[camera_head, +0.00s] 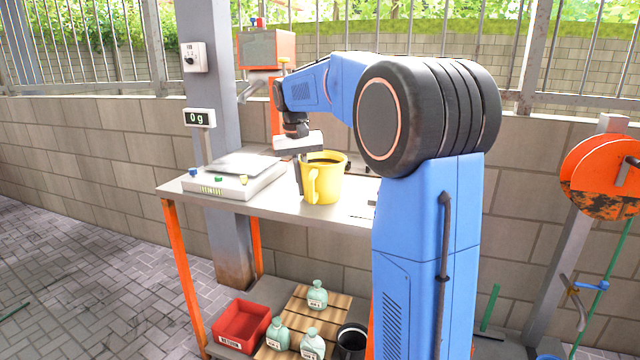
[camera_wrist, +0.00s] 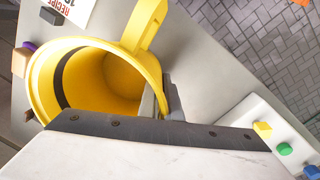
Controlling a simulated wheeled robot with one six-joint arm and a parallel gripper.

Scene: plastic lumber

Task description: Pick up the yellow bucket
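The yellow bucket (camera_head: 327,184) stands upright on the workbench (camera_head: 262,205), with its handle toward the front left. My gripper (camera_head: 299,180) points down at the left side of its rim. In the wrist view the bucket (camera_wrist: 105,75) is seen from above, open and with a dark band inside. There, my gripper (camera_wrist: 162,98) has one finger inside the bucket and the other outside. The fingers are close together with the bucket wall between them, so it looks shut on the wall. The inner finger is partly hidden.
A scale (camera_head: 235,178) with colored buttons stands left of the bucket, and its display (camera_head: 200,118) reads 0 g. Below are a red bin (camera_head: 241,325), several pale green bottles (camera_head: 317,296) and a black bucket (camera_head: 351,342). A grey post (camera_head: 222,235) and a wall stand behind the bench.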

